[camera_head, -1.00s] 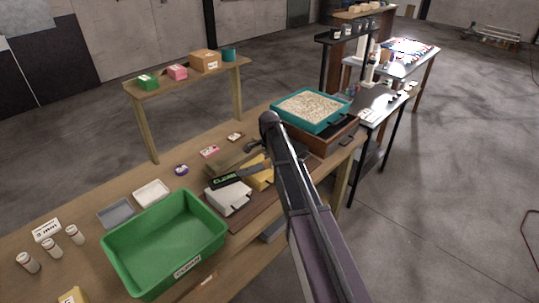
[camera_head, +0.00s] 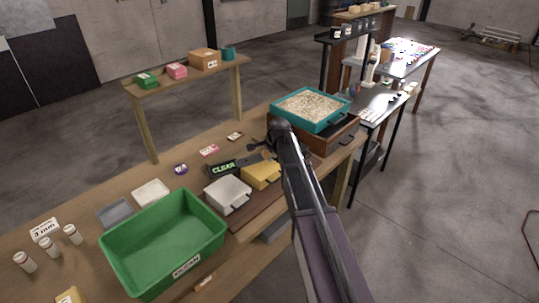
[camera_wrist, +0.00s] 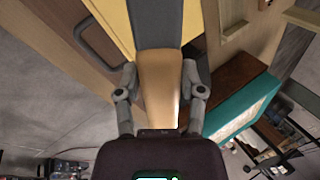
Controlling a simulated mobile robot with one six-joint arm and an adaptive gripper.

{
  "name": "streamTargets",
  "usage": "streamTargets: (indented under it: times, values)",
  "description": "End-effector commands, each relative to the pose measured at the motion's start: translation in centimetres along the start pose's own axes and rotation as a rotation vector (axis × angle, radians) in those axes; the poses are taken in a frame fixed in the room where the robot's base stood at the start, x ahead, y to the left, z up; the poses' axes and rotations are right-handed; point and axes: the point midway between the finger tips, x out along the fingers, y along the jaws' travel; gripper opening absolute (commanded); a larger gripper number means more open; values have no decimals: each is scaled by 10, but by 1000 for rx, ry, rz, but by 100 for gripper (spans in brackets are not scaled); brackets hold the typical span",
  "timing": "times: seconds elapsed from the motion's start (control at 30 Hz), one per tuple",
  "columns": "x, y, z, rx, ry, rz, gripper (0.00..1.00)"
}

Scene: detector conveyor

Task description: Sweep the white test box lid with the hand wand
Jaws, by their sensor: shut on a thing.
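The white test box (camera_head: 228,193) stands on the bench behind the green bin, its pale lid facing up and a dark handle on its front. The dark hand wand (camera_head: 226,168) shows a green CLEAR display. In the head view the wand appears just past the box's far edge, not over its lid; its height is unclear. My gripper (camera_head: 268,147) is to the right, past the yellow box. In the wrist view my gripper (camera_wrist: 160,78) is shut on the wand's tan handle (camera_wrist: 158,88), with the dark wand body (camera_wrist: 155,22) extending away.
A yellow box (camera_head: 262,176) stands right beside the white one. A green bin (camera_head: 165,240) is at front left, with a white tray (camera_head: 151,192) and grey tray (camera_head: 115,213) behind it. A teal tray of granules (camera_head: 310,108) sits on a brown box at right.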

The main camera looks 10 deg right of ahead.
Motion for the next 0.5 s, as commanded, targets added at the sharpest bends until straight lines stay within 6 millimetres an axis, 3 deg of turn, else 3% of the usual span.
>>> streamTargets:
  times: [0.5]
  values:
    - [4, 2, 0, 0, -1, 1, 0]
